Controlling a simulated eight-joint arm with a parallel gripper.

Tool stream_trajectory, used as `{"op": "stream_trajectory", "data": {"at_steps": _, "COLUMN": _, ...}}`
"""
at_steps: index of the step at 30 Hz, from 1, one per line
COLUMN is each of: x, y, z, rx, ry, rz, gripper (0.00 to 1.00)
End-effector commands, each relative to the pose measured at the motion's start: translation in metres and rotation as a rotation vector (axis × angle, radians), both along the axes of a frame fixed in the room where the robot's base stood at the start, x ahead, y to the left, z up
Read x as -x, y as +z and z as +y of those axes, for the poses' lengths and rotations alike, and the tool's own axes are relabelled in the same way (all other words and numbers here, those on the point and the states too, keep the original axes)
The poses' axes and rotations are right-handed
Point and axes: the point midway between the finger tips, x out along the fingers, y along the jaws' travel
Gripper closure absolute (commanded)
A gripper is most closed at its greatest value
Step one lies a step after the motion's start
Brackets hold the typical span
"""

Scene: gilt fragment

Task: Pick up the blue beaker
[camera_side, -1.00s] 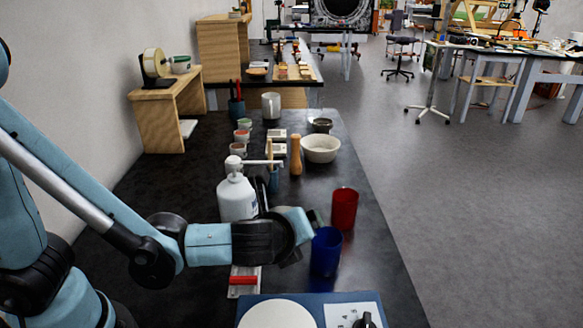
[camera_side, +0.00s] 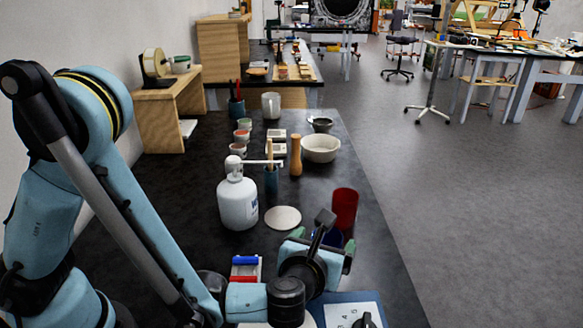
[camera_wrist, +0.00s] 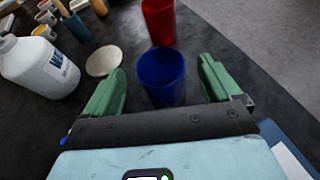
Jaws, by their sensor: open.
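The blue beaker (camera_wrist: 162,77) stands upright on the dark bench in the wrist view, between the two green fingers of my gripper (camera_wrist: 162,88). The fingers are spread wide, with a gap on each side of the beaker. In the side view my gripper (camera_side: 318,252) is over the beaker's place and hides most of it; only a dark blue part of the beaker (camera_side: 328,238) shows.
A red beaker (camera_side: 344,206) stands just beyond the blue one. A white bottle (camera_side: 237,200) and a pale round disc (camera_side: 283,218) are to the left. A bowl (camera_side: 320,148) and a wooden pestle-like piece (camera_side: 296,155) stand farther back. A blue-edged device (camera_side: 350,302) lies in front.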

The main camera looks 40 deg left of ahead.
Motion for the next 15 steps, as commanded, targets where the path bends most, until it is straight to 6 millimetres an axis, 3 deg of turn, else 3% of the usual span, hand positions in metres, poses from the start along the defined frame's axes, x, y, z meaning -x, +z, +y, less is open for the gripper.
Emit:
{"op": "stream_trajectory", "data": {"at_steps": 10, "x": -0.0089, "y": -0.0040, "z": 0.0039, "rx": 0.000, "ry": -0.001, "rz": 0.000, "gripper": 0.09}}
{"op": "stream_trajectory", "data": {"at_steps": 11, "x": -0.0089, "y": -0.0040, "z": 0.0039, "rx": 0.000, "ry": -0.001, "rz": 0.000, "gripper": 0.11}}
{"op": "stream_trajectory", "data": {"at_steps": 15, "x": -0.0087, "y": -0.0039, "z": 0.0038, "rx": 0.000, "ry": -0.001, "rz": 0.000, "gripper": 0.32}}
